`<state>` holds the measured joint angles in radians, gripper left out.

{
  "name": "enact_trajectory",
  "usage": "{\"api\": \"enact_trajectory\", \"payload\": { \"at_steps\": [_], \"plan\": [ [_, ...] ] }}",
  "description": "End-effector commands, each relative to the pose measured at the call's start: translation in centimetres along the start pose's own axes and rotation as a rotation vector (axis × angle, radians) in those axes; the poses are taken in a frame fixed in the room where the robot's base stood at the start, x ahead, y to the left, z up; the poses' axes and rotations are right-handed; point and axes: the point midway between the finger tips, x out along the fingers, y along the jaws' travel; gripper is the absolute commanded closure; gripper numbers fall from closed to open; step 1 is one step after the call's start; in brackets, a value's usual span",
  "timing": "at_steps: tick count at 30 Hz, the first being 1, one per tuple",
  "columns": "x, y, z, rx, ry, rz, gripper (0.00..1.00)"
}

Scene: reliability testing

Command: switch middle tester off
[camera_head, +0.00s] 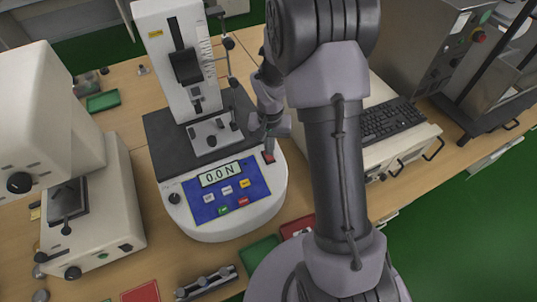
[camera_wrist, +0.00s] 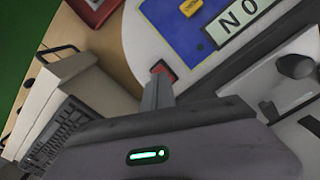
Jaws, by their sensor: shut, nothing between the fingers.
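The middle tester (camera_head: 235,225) is a white machine with a rounded base, a blue panel and an upright column. Its display (camera_head: 221,174) reads 0.0 N. A small red switch (camera_head: 268,157) sits at the right of the panel. My gripper (camera_head: 270,146) is shut and its tip is right at this switch. In the wrist view the closed fingers (camera_wrist: 158,90) point at the red switch (camera_wrist: 163,70) and partly cover it. I cannot tell whether they touch it. The display (camera_wrist: 238,22) also shows there.
Another white tester (camera_head: 95,200) stands to the left. A keyboard (camera_head: 388,120) and a light cabinet lie to the right, behind my arm. A green tray (camera_head: 262,250), a red tray (camera_head: 297,227) and a tool rack (camera_head: 207,284) lie in front on the wooden table.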

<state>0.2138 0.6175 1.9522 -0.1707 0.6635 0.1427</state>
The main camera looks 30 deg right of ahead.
Motion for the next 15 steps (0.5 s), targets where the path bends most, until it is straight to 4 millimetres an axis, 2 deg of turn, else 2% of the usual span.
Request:
{"api": "enact_trajectory", "payload": {
  "at_steps": [15],
  "plan": [
    [0.85,0.0,0.0,0.0,0.0,0.0,1.0]
  ]
}}
